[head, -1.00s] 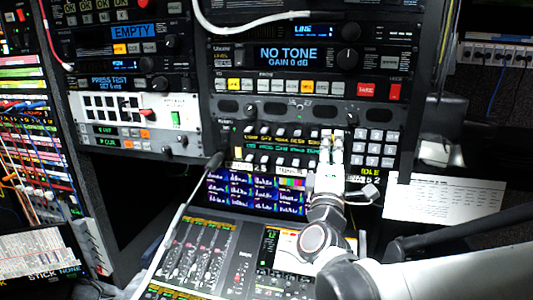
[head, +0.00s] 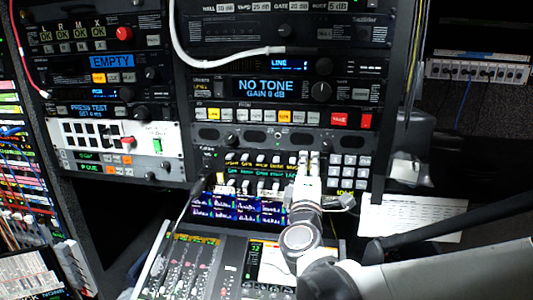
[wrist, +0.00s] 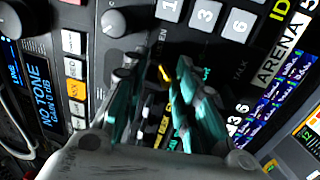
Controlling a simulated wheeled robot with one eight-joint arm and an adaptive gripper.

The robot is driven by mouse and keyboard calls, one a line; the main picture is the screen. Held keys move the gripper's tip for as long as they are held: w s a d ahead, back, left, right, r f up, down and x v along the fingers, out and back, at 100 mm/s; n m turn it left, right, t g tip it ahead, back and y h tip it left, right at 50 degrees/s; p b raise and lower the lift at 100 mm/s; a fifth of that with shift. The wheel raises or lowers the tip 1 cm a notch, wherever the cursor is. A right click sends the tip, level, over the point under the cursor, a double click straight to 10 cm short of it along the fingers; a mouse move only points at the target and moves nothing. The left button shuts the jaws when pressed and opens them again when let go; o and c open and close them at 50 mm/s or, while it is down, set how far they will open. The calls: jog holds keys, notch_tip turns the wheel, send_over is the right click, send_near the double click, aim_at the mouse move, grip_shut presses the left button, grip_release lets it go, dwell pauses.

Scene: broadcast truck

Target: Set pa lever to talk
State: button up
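My gripper (wrist: 158,75) is in front of the lever panel (head: 235,172) on the rack. In the head view my gripper (head: 309,158) covers the right end of the lever row, just left of the number keypad. In the wrist view its two teal-padded fingers stand apart. Between and behind them is a small yellow piece (wrist: 165,74), perhaps a lit label or part of a lever. A LISTEN label (wrist: 162,42) and a TALK label (wrist: 240,70) lie on the panel beside the fingers. The fingers hide the PA lever's position, and I cannot tell whether they touch it.
The number keypad (head: 349,172) sits right of my gripper. Above are a row of dark knobs and the NO TONE unit (head: 265,89). A screen (head: 240,207) and a fader desk (head: 190,262) lie below. A white cable (head: 225,62) hangs across the upper rack.

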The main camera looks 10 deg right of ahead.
jog(key=shift+s+a+r+g+y+p, duration=0.25)
jog(key=shift+s+r+g+y+p, duration=0.4)
jog(key=shift+p, duration=1.4)
jog(key=shift+s+a+f+g, duration=0.1)
jog(key=shift+s+f+g, duration=0.05)
jog(key=shift+f+g, duration=0.1)
jog(key=b+v, duration=0.1)
jog(key=v, duration=1.2)
jog(key=s+d+f+m+g+b, duration=0.1)
jog(key=d+f+m+g+b, duration=0.1)
jog(key=f+b, duration=0.4)
jog(key=s+d+f+m+g+b, duration=0.2)
jog(key=f+b, duration=0.4)
jog(key=f, duration=0.7)
jog(key=s+d+f+m+g+b, duration=0.2)
jog(key=d+f+m+g+b, duration=0.1)
jog(key=f, duration=0.7)
jog(key=m+g+y+b, duration=0.1)
jog(key=m+b, duration=0.1)
jog(key=b, duration=0.1)
jog(key=shift+s+d+f+m, duration=0.2)
jog(key=shift+f+m, duration=0.05)
jog(key=shift+m, duration=0.15)
jog(key=shift+c, duration=0.6)
